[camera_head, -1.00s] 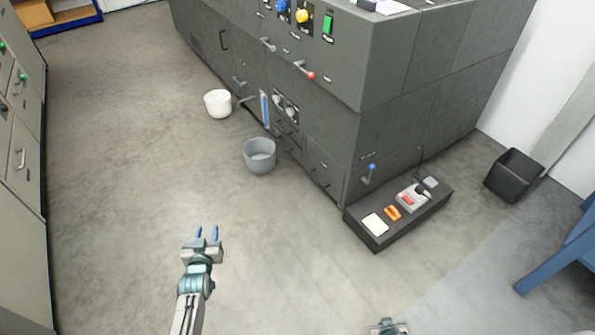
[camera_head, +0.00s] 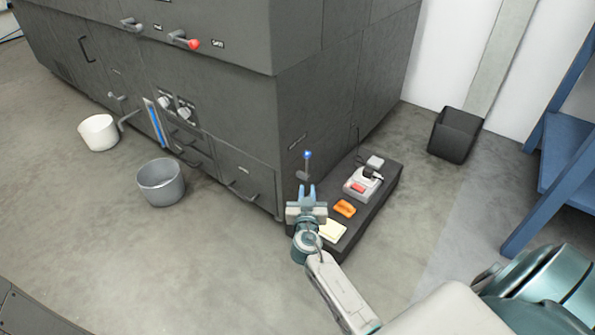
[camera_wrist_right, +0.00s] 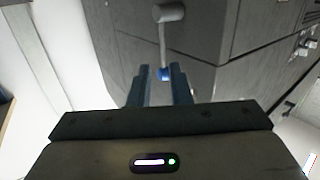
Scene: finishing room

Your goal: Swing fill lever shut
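A lever with a blue knob (camera_head: 308,155) stands on the side of the dark grey machine (camera_head: 335,105), its knob pointing up. A small label beside it is too small to read. My right gripper (camera_head: 307,190) is open just in front of this lever. In the right wrist view the blue knob (camera_wrist_right: 164,74) shows between the fingertips (camera_wrist_right: 161,72), with the shaft running to a grey pivot (camera_wrist_right: 169,13). Contact cannot be made out. A red-knobbed lever (camera_head: 193,44) is on the machine's front. My left gripper is out of view.
A low dark platform (camera_head: 375,205) along the machine's side holds an orange item (camera_head: 344,208), a pale pad (camera_head: 333,231) and a device (camera_head: 360,184). A grey bucket (camera_head: 161,185), a white bucket (camera_head: 98,133) and a black bin (camera_head: 455,134) stand on the floor. A blue frame (camera_head: 560,150) is at right.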

